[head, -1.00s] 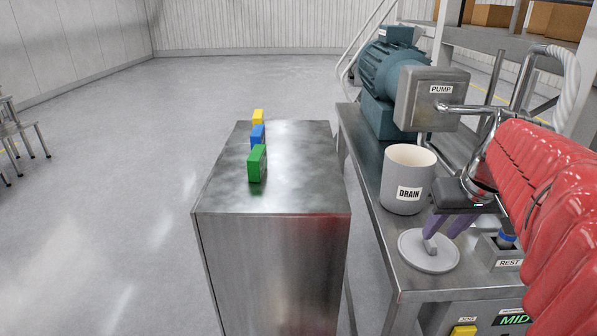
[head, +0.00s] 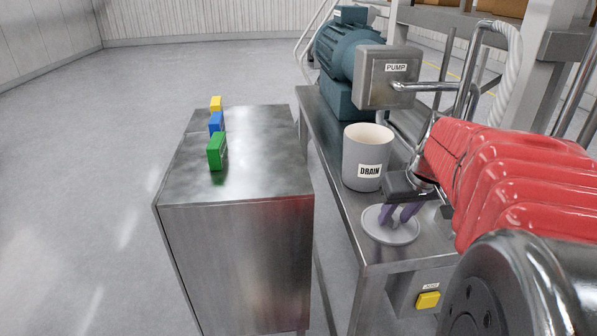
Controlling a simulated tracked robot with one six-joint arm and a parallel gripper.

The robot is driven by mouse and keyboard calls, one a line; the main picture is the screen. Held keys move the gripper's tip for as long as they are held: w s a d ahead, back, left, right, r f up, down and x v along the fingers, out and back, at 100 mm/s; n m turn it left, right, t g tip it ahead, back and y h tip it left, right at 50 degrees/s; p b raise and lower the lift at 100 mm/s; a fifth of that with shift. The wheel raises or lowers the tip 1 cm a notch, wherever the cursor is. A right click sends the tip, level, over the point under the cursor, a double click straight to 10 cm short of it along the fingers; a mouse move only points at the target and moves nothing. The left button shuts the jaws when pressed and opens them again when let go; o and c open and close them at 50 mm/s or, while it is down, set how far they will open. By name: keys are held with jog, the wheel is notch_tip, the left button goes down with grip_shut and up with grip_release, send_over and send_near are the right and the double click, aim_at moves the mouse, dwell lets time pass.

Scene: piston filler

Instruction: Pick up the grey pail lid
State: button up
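The grey pail lid (head: 376,230) is a flat round disc lying on the steel bench, in front of the white-grey pail labelled DRAIN (head: 361,166). My gripper (head: 395,218) points down over the lid, with its two purple fingers apart and their tips low near the lid's middle. The fingers largely hide the lid's raised grip, so I cannot tell whether they touch it. The lid appears to lie flat on the bench.
The steel bench (head: 345,222) also carries a teal motor (head: 345,62) and a PUMP box (head: 386,78) behind the pail. A steel cabinet (head: 240,180) stands left, with green (head: 216,152), blue (head: 216,123) and yellow (head: 216,103) blocks on top. A yellow button (head: 428,300) is at the bench's front.

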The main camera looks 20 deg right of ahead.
jog(key=shift+c, duration=0.5)
grip_shut()
